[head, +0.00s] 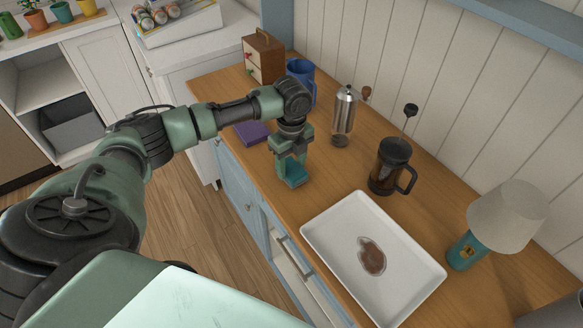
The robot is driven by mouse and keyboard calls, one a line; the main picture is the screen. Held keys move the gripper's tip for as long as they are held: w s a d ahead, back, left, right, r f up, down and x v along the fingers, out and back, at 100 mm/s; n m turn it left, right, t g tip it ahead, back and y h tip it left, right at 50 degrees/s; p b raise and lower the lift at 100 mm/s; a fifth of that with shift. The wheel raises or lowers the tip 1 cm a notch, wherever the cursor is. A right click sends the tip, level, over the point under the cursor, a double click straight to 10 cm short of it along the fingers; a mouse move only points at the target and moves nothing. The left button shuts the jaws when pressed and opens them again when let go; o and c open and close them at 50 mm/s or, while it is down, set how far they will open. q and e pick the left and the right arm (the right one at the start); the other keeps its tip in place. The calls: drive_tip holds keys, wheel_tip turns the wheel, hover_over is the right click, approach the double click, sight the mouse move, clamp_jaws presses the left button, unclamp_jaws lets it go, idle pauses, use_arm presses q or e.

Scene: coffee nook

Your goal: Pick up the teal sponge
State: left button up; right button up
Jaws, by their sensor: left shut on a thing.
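The teal sponge (295,178) shows in the head view at the lower end of my left gripper (289,165). The gripper points down over the wooden counter and is shut on the sponge. The fingers hide part of the sponge. I cannot tell whether the sponge touches the counter or hangs just above it. My right gripper is not in view.
A white tray (328,225) with a brown stain (372,256) lies right of the sponge. Behind stand a steel grinder (343,115), a French press (389,166) and a blue pitcher (303,74). A purple block (252,132) lies left of the gripper. A lamp (505,215) stands right.

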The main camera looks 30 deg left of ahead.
sight(292, 168)
use_arm(q)
wheel_tip(292, 168, up, 19)
drive_tip(key=b, duration=0.2)
drive_tip(key=shift+b, duration=0.3)
drive_tip(key=shift+r, duration=0.1)
